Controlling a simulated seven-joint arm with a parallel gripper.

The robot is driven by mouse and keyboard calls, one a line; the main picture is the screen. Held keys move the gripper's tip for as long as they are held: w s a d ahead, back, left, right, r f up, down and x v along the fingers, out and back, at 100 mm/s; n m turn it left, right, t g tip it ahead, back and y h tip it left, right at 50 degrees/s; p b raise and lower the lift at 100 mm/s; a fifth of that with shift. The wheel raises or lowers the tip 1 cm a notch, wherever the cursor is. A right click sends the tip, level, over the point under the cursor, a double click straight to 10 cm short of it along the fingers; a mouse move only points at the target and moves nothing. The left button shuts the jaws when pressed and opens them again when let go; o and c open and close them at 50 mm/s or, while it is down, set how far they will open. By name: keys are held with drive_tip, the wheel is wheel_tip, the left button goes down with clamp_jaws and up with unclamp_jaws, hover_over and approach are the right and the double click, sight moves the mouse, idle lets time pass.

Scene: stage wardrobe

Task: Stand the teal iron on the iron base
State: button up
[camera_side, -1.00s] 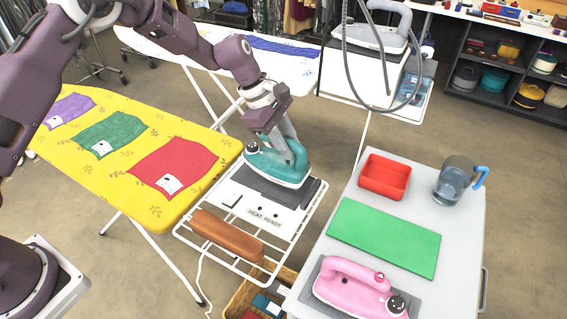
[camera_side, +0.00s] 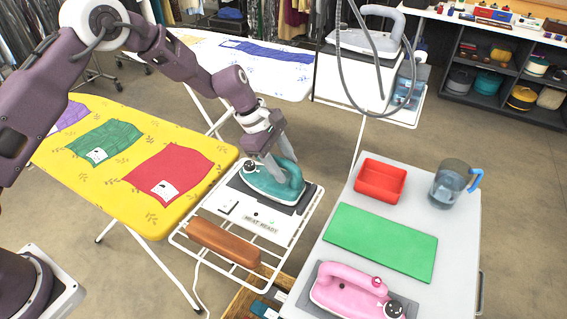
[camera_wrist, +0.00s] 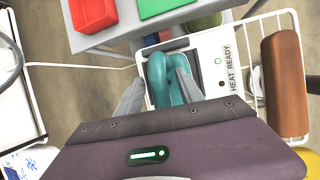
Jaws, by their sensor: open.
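The teal iron (camera_side: 272,184) sits sole down on the dark pad of the iron base (camera_side: 238,211), a white plate marked HEAT READY on a wire rack. My gripper (camera_side: 281,157) is open at the iron's handle, with one finger on either side of it. The wrist view shows the teal handle (camera_wrist: 158,72) between the two grey fingers of my gripper (camera_wrist: 158,92), and the plate of the iron base (camera_wrist: 213,48) beside it. A small green light shows on the plate. Much of the iron's body is hidden in the wrist view.
A brown padded block (camera_side: 223,241) lies on the wire rack in front of the base. The yellow ironing board (camera_side: 100,180) is to the left. At right, a grey table (camera_side: 455,230) holds a pink iron (camera_side: 350,289), green mat (camera_side: 380,240), red tray (camera_side: 380,180) and jug (camera_side: 450,184).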

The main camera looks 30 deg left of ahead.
sight(263, 180)
drive_tip(key=v, duration=1.2)
drive_tip(key=shift+r, duration=0.15)
drive_tip(key=shift+r, duration=0.1)
drive_tip(key=s+a+r+m+t+y, duration=0.1)
drive_tip(key=s+a+r+m, duration=0.1)
drive_tip(key=s+r+m, duration=0.4)
drive_tip(key=s+a+r+m+t+y, duration=0.1)
drive_tip(key=s+a+r+m, duration=0.15)
drive_tip(key=s+r, duration=0.65)
drive_tip(key=s+a+m+y, duration=0.1)
drive_tip(key=s+m, duration=0.3)
drive_tip(key=s, duration=0.6)
drive_tip(key=s+a+f+m+t+y, duration=0.1)
drive_tip(key=s+a+m, duration=0.2)
drive_tip(key=s, duration=0.7)
drive_tip(key=shift+a+f+m+t+y, duration=0.25)
drive_tip(key=shift+a+m+t+y, duration=0.1)
drive_tip(key=shift+m, duration=0.7)
